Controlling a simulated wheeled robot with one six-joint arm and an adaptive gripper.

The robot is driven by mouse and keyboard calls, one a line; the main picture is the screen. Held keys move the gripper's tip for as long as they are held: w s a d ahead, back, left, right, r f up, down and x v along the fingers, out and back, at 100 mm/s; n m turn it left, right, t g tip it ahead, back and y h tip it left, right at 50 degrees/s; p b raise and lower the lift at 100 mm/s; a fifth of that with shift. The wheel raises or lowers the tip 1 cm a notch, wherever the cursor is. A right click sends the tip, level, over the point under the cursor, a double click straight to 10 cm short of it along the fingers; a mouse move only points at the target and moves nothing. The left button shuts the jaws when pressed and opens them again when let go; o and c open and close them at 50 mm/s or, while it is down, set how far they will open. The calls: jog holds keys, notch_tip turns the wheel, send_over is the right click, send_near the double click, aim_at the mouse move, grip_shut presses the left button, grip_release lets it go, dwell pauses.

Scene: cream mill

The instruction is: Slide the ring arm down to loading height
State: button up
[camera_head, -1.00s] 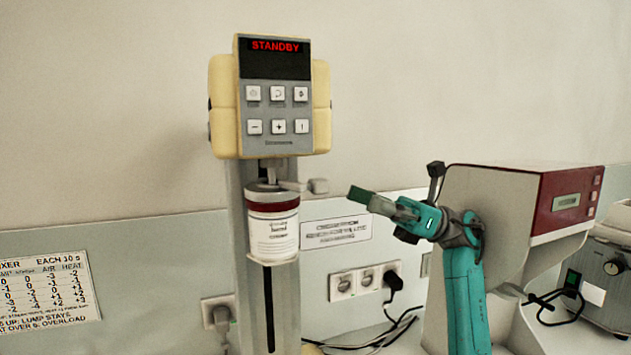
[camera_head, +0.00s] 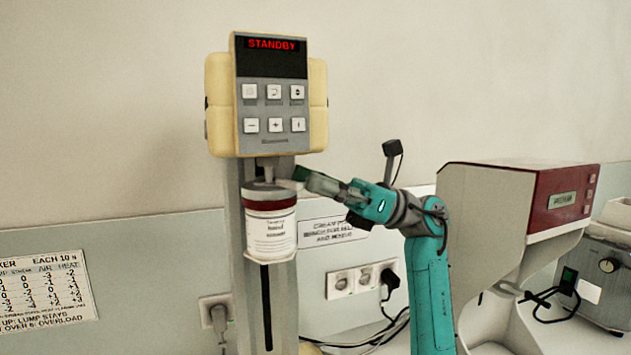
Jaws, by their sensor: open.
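The mixer has a cream head (camera_head: 318,105) with a grey button panel (camera_head: 272,125) and a red "STANDBY" display (camera_head: 271,44). Below the head a white jar (camera_head: 270,228) with a dark red band is held at the column (camera_head: 284,315), high up near the head. The ring arm's short grey handle end (camera_head: 291,184) sticks out to the right at the jar's top. My gripper (camera_head: 305,178) is at this handle, coming from the right, with its fingers overlapping it in the picture. It is open; I cannot tell whether the fingers touch or surround the handle.
A dark slot (camera_head: 266,305) runs down the column below the jar. To the right stand a grey and red machine (camera_head: 500,215) and another device (camera_head: 610,265). Sockets (camera_head: 362,280) and cables are on the wall. A printed chart (camera_head: 42,290) hangs at left.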

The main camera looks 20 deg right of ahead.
grip_shut()
jog(key=shift+f, duration=1.35)
grip_release()
jog(key=shift+d, duration=0.1)
jog(key=v, duration=0.7)
jog(key=shift+d, duration=0.15)
